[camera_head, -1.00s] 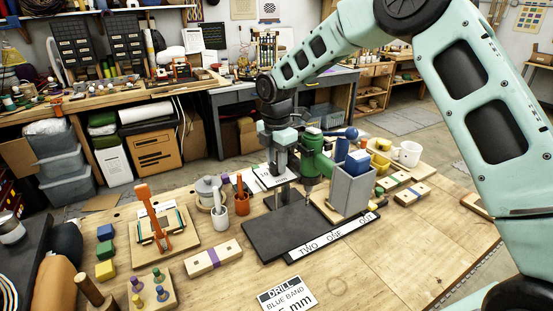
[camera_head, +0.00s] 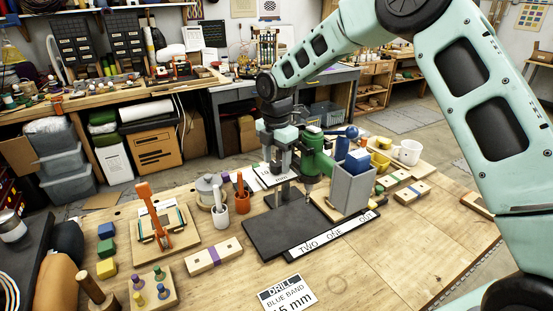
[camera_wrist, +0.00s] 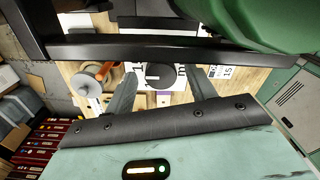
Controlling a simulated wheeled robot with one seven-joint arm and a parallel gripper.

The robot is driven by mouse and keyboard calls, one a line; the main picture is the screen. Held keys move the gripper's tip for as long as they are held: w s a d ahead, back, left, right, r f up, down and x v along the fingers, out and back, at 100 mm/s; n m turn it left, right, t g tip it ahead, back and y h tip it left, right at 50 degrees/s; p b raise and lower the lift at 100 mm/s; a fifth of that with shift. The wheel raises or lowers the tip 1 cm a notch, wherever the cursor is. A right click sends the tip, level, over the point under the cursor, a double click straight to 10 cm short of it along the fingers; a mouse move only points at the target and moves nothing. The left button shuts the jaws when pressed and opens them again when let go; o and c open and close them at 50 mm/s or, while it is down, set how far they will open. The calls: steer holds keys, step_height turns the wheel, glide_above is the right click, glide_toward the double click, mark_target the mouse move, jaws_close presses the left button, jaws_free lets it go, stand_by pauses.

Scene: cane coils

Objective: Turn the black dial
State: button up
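The black dial (camera_wrist: 160,76) is a round black knob in front of a white marked plate (camera_wrist: 138,70) in the wrist view. My gripper (camera_wrist: 163,84) is open, with one finger on each side of the dial and a visible gap on both sides. In the head view my gripper (camera_head: 277,165) is beside the green drill press (camera_head: 318,160), over a white plate marked "mm" (camera_head: 265,180). I cannot make out the dial there; my gripper seems to cover it.
A grey box (camera_head: 352,188) stands close right of the drill press. A dark base plate (camera_head: 285,232) lies in front. A "DRILL BLUE BAND" card (camera_head: 287,294) lies in front. The front right tabletop is clear.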

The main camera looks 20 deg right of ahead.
mark_target(276, 163)
step_height(276, 163, up, 17)
steer(key=b, duration=0.4)
steer(key=shift+r, duration=0.2)
stand_by(0.3)
